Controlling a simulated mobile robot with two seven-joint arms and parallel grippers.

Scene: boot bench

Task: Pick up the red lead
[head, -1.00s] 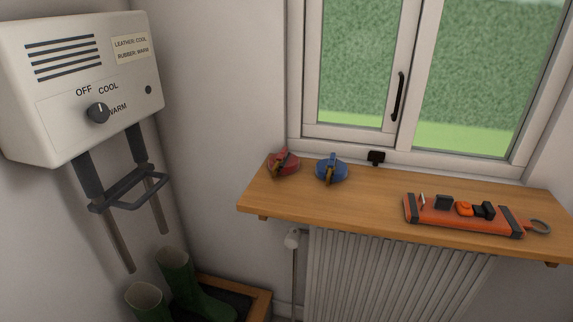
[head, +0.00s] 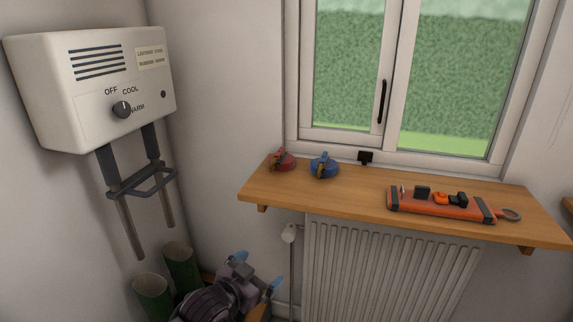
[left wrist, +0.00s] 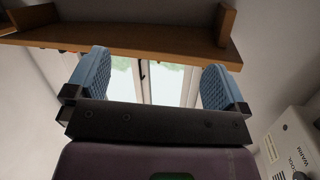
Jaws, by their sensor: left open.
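The red lead (head: 283,161) is a small coiled red bundle with a dark and yellowish clip, at the left end of the wooden shelf (head: 350,196) under the window. A similar blue lead (head: 324,168) lies just right of it. My left gripper (head: 258,276) is low in the head view, below the shelf and in front of the wall, apart from both leads. In the left wrist view its two blue pads (left wrist: 153,80) stand wide apart with nothing between them, and the shelf's underside shows beyond. My right gripper is out of view.
An orange case (head: 440,205) with small black and orange items lies on the shelf's right part. A radiator (head: 385,270) is below. A white dryer box (head: 95,85) with prongs hangs at left, above green boots (head: 152,296). The shelf middle is clear.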

